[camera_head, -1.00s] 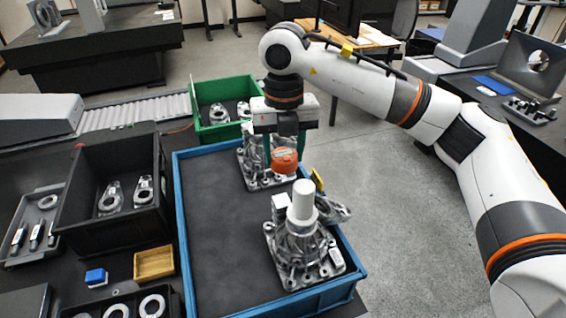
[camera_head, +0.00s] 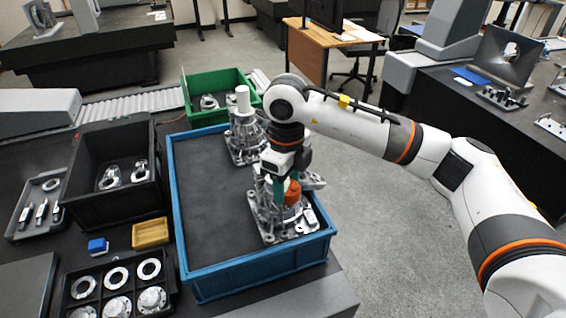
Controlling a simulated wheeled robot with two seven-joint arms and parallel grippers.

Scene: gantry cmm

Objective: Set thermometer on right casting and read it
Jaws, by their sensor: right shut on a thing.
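The orange thermometer (camera_head: 292,194) is between the green fingers of my right gripper (camera_head: 290,186), which is shut on it. It is over the upper part of the near casting (camera_head: 268,222), the one further right in the picture. I cannot tell whether it touches the casting. The far casting (camera_head: 244,145) stands behind, with an upright white cylinder (camera_head: 243,101) on top. My gripper hides much of the near casting's top. My left gripper is not in view.
Both castings stand along the right side of a blue-rimmed tray (camera_head: 262,262), whose left part is bare. A black bin (camera_head: 110,215), yellow box (camera_head: 150,233) and blue block (camera_head: 97,246) lie left. A green bin (camera_head: 215,83) stands behind.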

